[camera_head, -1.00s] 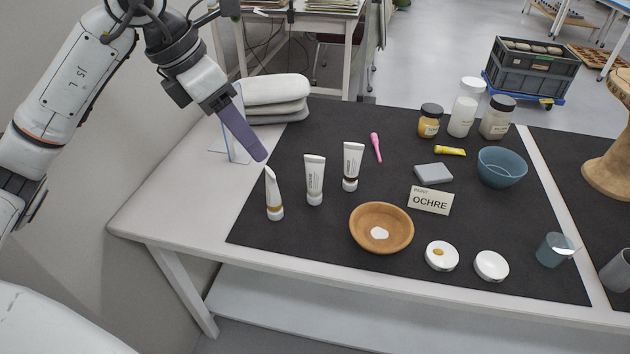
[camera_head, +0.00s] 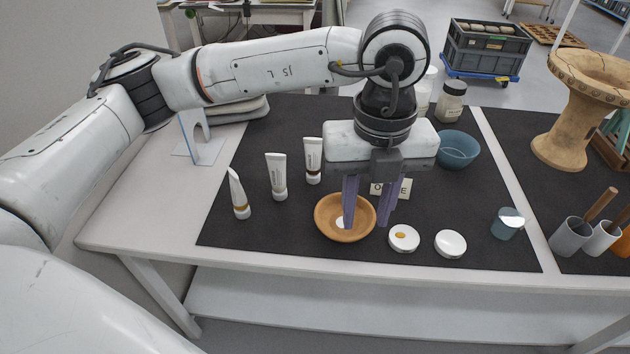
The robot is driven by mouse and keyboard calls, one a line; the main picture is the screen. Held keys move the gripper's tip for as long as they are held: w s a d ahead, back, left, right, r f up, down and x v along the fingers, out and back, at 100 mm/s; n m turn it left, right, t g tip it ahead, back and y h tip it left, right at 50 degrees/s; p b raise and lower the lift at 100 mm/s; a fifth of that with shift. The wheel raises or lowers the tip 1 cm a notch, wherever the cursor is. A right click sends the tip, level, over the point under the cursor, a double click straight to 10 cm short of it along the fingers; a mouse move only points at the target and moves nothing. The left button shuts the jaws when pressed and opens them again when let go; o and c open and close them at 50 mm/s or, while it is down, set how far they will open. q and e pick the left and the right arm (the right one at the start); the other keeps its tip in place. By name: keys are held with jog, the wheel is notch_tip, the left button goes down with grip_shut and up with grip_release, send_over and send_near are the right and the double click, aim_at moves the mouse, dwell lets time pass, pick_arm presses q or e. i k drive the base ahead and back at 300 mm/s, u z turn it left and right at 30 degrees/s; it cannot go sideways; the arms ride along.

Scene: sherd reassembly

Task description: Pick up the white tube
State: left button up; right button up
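Three white tubes stand on the black mat (camera_head: 285,225), caps down. The left tube (camera_head: 238,193) has an ochre band and leans slightly. My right gripper is not in view.
The OCHRE card (camera_head: 404,188) is partly hidden behind the gripper. Two white round dishes (camera_head: 404,238) lie at the front. A blue bowl (camera_head: 458,150), a jar (camera_head: 451,102) and a glass cup (camera_head: 507,224) stand to the right. A clear stand (camera_head: 203,138) is left of the mat.

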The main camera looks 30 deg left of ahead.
aim_at(277, 163)
jog(key=z, duration=2.1)
jog(key=k, duration=0.3)
jog(key=z, duration=1.8)
jog(key=k, duration=0.85)
jog(key=u, duration=3.55)
